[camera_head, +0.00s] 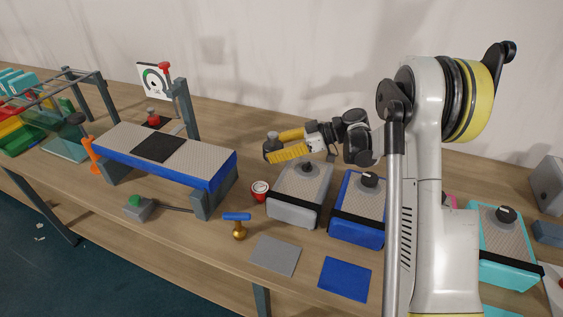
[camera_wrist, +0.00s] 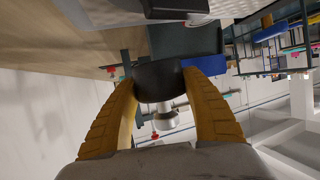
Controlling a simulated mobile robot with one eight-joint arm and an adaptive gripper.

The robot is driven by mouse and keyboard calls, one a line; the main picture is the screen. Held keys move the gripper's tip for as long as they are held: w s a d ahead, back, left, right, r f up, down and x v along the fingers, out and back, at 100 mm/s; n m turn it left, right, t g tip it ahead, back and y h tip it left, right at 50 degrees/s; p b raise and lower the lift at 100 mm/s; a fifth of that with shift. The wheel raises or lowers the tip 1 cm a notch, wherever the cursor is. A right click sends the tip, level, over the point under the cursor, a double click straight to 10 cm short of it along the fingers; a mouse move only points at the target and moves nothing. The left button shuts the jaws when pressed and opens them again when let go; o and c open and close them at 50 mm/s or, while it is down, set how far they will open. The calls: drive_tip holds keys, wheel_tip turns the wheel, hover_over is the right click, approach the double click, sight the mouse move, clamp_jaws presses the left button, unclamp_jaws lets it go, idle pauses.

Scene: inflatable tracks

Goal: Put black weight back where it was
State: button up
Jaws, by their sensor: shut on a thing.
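My gripper (camera_head: 285,150) is in the air above the back left of the grey box, its yellow fingers pointing left. In the wrist view its fingers (camera_wrist: 163,105) are closed on a dark, rounded weight (camera_wrist: 160,80) with a silver part below it. In the head view the held weight (camera_head: 272,138) is small and partly hidden by the fingers. A black square pad (camera_head: 158,147) lies bare on the long blue-sided platform (camera_head: 211,163), left of my gripper. Where the weight stood before cannot be told from these frames.
A grey box (camera_head: 293,207), a blue box (camera_head: 356,232) and a teal box (camera_head: 505,245) stand to the right, each with a dark knob on top. A dial gauge (camera_head: 153,80) stands behind the platform.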

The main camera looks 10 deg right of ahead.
drive_tip(key=w+d+f+b, duration=0.1)
drive_tip(key=w+f, duration=0.1)
drive_tip(key=w, duration=0.1)
drive_tip(key=w+d+f+b, duration=0.1)
drive_tip(key=w+f, duration=0.1)
drive_tip(key=w, duration=0.2)
drive_tip(key=w+d+f+b, duration=0.1)
drive_tip(key=w+f+b, duration=0.1)
drive_tip(key=w+f, duration=0.1)
drive_tip(key=shift+w+d, duration=0.25)
drive_tip(key=shift+w, duration=0.25)
drive_tip(key=shift+f+b, duration=1.1)
drive_tip(key=shift+f, duration=0.8)
drive_tip(key=shift+f, duration=0.2)
drive_tip(key=o, duration=1.1)
